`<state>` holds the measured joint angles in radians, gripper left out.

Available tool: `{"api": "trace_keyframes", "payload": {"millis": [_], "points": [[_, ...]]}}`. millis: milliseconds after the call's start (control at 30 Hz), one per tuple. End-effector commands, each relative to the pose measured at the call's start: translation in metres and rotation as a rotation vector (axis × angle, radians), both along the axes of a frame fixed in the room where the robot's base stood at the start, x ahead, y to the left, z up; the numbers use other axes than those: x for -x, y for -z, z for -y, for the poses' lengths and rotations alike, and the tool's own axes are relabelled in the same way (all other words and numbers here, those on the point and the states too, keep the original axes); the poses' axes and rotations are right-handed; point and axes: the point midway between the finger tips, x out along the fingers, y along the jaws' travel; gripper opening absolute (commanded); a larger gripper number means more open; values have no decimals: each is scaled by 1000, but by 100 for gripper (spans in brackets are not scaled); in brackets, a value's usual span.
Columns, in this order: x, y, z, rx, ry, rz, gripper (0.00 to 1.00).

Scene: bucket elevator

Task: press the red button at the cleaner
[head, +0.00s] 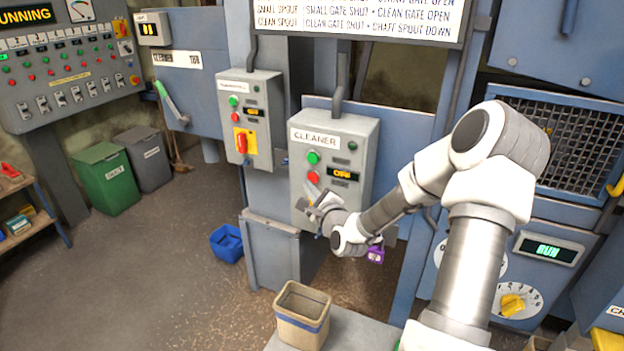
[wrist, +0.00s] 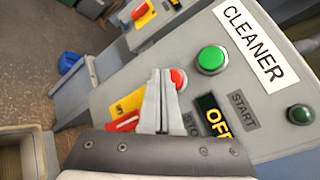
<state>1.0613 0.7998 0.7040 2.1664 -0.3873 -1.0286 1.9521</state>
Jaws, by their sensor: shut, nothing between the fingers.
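The cleaner box (head: 365,140) is grey with a CLEANER label (head: 316,137). The red button (head: 313,177) sits on its face below a green button (head: 313,157), beside a display (head: 343,174) reading OFF. My gripper (head: 309,190) is at the box front, just below the red button. In the wrist view the shut, empty fingers (wrist: 160,76) reach up beside the red button (wrist: 179,79) and cover part of it. I cannot tell whether the fingertips touch the button.
A yellow plate with a red handle (wrist: 124,112) lies left of the fingers on the cleaner box. Another control box (head: 230,100) is to the left. A tan bin (head: 302,310) stands below, a blue bin (head: 227,243) on the floor.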

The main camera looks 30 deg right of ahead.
Motion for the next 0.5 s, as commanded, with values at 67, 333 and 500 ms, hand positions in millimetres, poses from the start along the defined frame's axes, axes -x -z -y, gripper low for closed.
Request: {"api": "trace_keyframes", "payload": {"millis": [67, 333, 500], "points": [[0, 0, 0, 0, 0, 0, 0], [10, 0, -14, -1, -3, -1, 0], [21, 0, -28, 0, -3, 0, 0]]}}
